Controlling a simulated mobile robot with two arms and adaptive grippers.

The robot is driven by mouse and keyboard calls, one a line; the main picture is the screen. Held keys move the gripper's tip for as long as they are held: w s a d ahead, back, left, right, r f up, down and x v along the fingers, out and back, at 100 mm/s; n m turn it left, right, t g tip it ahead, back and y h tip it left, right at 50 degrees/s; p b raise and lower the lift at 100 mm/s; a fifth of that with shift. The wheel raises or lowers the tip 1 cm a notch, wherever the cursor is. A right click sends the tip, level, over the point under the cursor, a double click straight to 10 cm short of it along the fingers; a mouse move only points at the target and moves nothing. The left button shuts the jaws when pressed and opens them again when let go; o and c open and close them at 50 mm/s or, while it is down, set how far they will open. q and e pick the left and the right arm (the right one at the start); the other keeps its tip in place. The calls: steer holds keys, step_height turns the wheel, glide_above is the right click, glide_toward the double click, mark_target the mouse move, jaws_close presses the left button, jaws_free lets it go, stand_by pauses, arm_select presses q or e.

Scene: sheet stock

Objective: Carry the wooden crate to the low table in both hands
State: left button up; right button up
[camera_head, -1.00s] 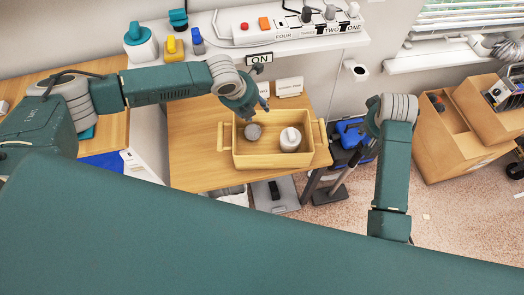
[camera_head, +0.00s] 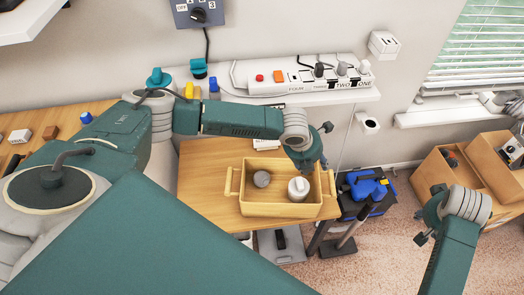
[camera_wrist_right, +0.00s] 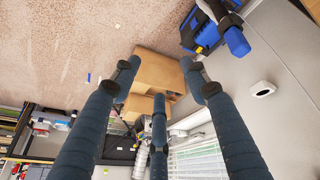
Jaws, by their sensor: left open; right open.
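The wooden crate (camera_head: 275,210) stands on a light wooden table (camera_head: 205,160), with a handle at its left and right ends. It holds a grey round thing (camera_head: 261,179) and a white lidded jar (camera_head: 299,187). My left gripper (camera_head: 318,165) is open, above the back right part of the crate, and hides part of its rim. My right gripper (camera_head: 424,222) is open and empty, well right of the crate over the floor. Its spread fingers fill the right wrist view (camera_wrist_right: 160,78), with no crate there. I cannot tell which table is the low one.
A blue tool (camera_head: 366,187) on a dark box stands just right of the table. Brown cartons (camera_head: 450,170) stand at the right by the wall. A white shelf (camera_head: 290,97) with a switch strip runs behind the crate. Carpeted floor (camera_head: 385,245) is free at front right.

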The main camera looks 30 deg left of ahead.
steer(key=a+v, duration=0.1)
steer(key=v, duration=1)
steer(key=shift+w, duration=0.1)
